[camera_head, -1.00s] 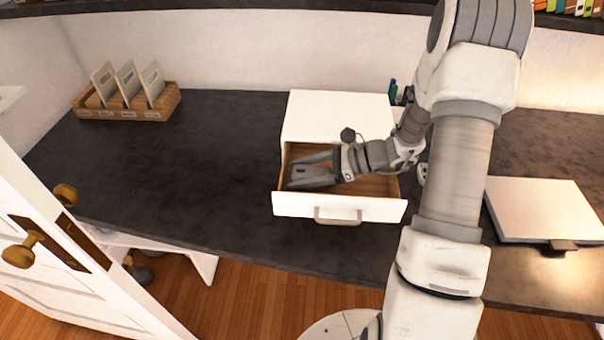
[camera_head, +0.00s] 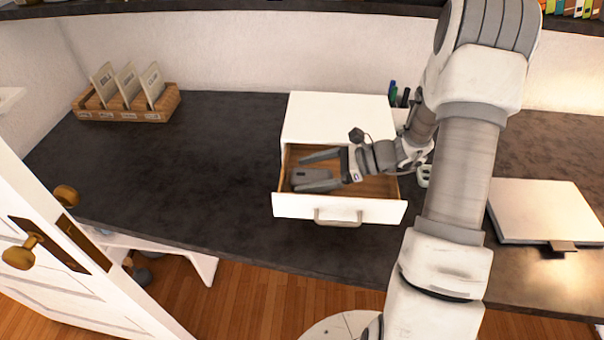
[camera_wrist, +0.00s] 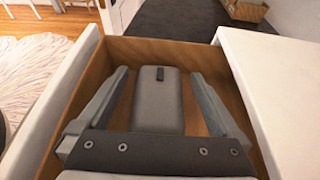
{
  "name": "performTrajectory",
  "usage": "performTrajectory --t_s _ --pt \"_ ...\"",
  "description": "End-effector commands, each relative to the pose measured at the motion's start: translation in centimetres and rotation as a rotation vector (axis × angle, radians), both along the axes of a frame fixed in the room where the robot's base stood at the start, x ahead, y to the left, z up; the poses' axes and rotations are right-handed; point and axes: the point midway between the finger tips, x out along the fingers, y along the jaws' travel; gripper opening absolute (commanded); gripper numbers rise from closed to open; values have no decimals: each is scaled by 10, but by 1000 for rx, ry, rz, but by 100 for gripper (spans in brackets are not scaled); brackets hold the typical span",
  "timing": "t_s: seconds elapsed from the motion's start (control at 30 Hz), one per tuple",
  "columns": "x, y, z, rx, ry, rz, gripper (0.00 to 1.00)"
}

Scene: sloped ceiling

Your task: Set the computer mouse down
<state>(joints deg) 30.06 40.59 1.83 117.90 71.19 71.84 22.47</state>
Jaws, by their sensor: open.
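The computer mouse (camera_wrist: 157,102) is grey with a dark scroll wheel and lies in the open drawer (camera_head: 297,204). In the head view the mouse (camera_head: 309,176) shows between the fingers. My gripper (camera_head: 312,172) is open, with one finger on each side of the mouse. In the wrist view my gripper (camera_wrist: 160,92) has a gap between each finger and the mouse. The near end of the mouse is hidden behind the gripper's palm.
The drawer belongs to a white cabinet (camera_head: 337,118) on the dark desk (camera_head: 190,165). A wooden file holder (camera_head: 125,110) stands at the back left and a closed laptop (camera_head: 545,208) lies at the right. The desk left of the drawer is clear.

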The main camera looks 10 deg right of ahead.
Motion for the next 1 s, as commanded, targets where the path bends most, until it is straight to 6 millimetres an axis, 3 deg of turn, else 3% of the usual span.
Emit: performTrajectory --t_s 0.3,0.5,1.0 --pt "-19 -62 27 -2 -2 -3 100" --pt "-27 -85 37 -1 0 -2 100" --pt "-30 -90 39 0 1 0 100"
